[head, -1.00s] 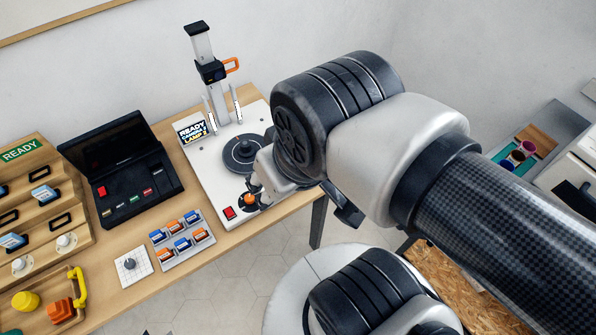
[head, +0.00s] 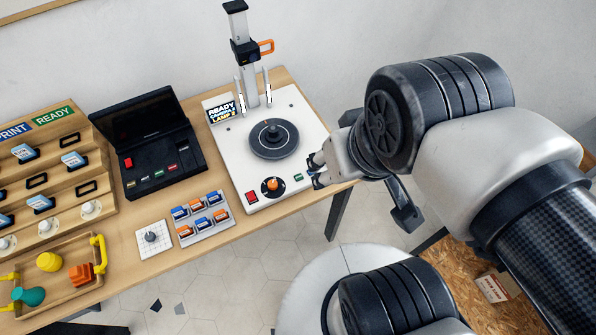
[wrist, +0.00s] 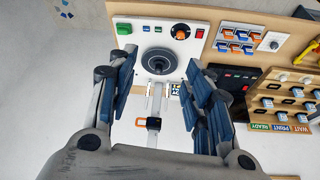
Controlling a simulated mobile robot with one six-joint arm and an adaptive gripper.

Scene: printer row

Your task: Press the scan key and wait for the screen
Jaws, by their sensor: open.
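The white scanner station (head: 236,150) stands at the right end of the table, with a round dark turntable (head: 274,138). Its small screen (head: 221,109) reads "READY CAMERA 2 LAMP 2". On its front edge are a red key (head: 251,197), an orange knob (head: 273,185) and a green key (head: 298,177). The wrist view also shows the green key (wrist: 146,28) and a blue key (wrist: 158,29). No key label is legible, so I cannot tell which is scan. My gripper (head: 316,171) is open and empty by the station's front right corner; contact with a key cannot be told.
A camera column (head: 240,50) rises behind the turntable. Left of the station are a black console (head: 150,140), a rack of colored blocks (head: 205,215) and a white pad with a knob (head: 153,238). A wooden tray (head: 80,250) holds colored pieces. Open floor lies in front.

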